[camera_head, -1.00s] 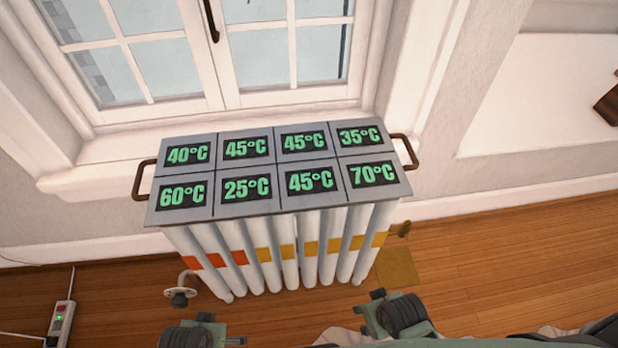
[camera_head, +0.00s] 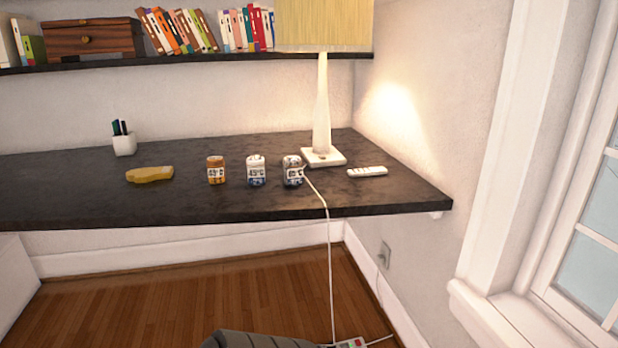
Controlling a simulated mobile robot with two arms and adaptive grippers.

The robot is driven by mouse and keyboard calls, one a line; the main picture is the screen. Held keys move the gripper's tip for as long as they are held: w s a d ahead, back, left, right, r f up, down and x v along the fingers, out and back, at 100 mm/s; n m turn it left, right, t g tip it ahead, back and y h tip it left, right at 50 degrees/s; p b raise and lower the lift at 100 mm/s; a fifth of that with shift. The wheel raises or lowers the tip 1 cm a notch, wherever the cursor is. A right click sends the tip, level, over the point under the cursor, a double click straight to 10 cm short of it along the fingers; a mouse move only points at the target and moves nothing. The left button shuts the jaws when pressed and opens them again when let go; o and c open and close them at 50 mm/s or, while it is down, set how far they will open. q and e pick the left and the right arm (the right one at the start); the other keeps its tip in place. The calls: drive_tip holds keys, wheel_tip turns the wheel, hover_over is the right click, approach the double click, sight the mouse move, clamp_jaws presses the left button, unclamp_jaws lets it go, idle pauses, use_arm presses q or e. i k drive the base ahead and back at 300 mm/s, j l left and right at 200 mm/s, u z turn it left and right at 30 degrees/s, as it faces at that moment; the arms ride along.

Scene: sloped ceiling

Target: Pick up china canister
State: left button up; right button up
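Three small canisters with temperature labels stand in a row on a dark desk (camera_head: 80,190). The left one is orange-brown (camera_head: 216,176). The middle one is white with blue at its base (camera_head: 256,171), and its label seems to read 45°C. The right one has a dark blue and white pattern (camera_head: 293,171), and its label is too small to read surely. The right two both look china-like; I cannot tell for certain which is the china canister. Neither of my grippers is in view. Only a dark grey part, probably of my arm, shows at the bottom edge.
A lamp (camera_head: 321,110) stands behind the right canister, its cord (camera_head: 329,250) hanging over the front edge. A white remote (camera_head: 367,172), yellow object (camera_head: 150,174) and pen cup (camera_head: 124,145) share the desk. A shelf (camera_head: 200,59) runs above.

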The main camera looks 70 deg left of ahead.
sight(256, 175)
drive_tip(key=u, duration=2.7)
